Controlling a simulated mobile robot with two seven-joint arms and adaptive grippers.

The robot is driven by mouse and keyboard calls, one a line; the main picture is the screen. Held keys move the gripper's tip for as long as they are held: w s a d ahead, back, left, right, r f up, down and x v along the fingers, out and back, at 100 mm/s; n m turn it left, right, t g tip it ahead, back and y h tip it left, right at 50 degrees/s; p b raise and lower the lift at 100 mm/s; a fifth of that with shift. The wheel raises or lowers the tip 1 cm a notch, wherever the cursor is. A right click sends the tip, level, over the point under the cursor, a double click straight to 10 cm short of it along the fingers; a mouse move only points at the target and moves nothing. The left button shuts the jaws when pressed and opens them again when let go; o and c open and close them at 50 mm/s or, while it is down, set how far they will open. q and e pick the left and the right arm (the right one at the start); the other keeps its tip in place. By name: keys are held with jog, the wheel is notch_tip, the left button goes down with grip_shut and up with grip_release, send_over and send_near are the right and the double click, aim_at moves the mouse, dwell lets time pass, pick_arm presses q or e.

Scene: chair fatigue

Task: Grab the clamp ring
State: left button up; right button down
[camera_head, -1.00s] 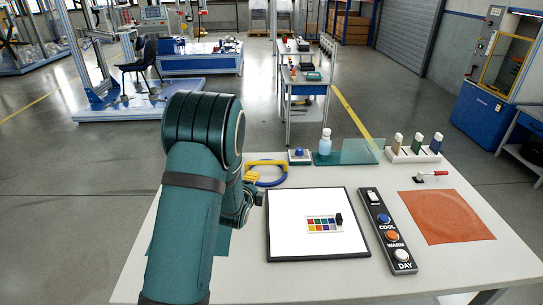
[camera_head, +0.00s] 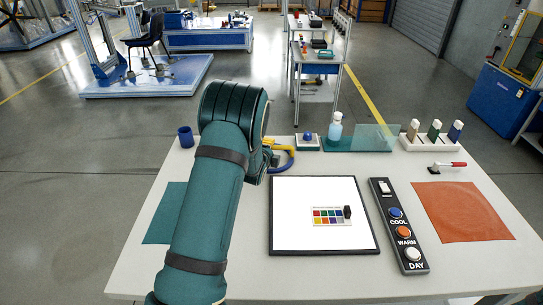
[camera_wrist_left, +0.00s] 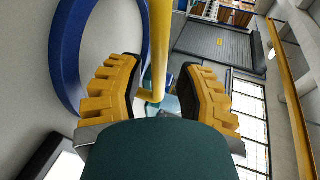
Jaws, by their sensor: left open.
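The clamp ring (camera_head: 284,170) lies at the back of the white table, left of centre, partly hidden behind my left arm. In the left wrist view its blue curved body (camera_wrist_left: 66,55) is on the left and a yellow bar (camera_wrist_left: 160,40) runs upright through the middle. My left gripper (camera_wrist_left: 160,68) is open, with its yellow ridged fingers on either side of that bar and gaps visible between. In the head view my left gripper is mostly hidden by its own arm. My right gripper is not in view.
A framed white board with a colour chart (camera_head: 295,240) lies in front of the ring, and a button panel (camera_head: 399,225) right of it. A blue button box (camera_head: 307,143) and a bottle (camera_head: 335,128) stand close behind. A dark blue cup (camera_head: 185,137) stands left of my arm.

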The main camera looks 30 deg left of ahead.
pick_arm(q)
jog(key=shift+b+x, duration=0.4)
jog(key=shift+x, duration=2.3)
jog(key=shift+w+d, duration=0.1)
jog(key=shift+d, duration=0.1)
jog(key=shift+r, duration=0.15)
grip_shut()
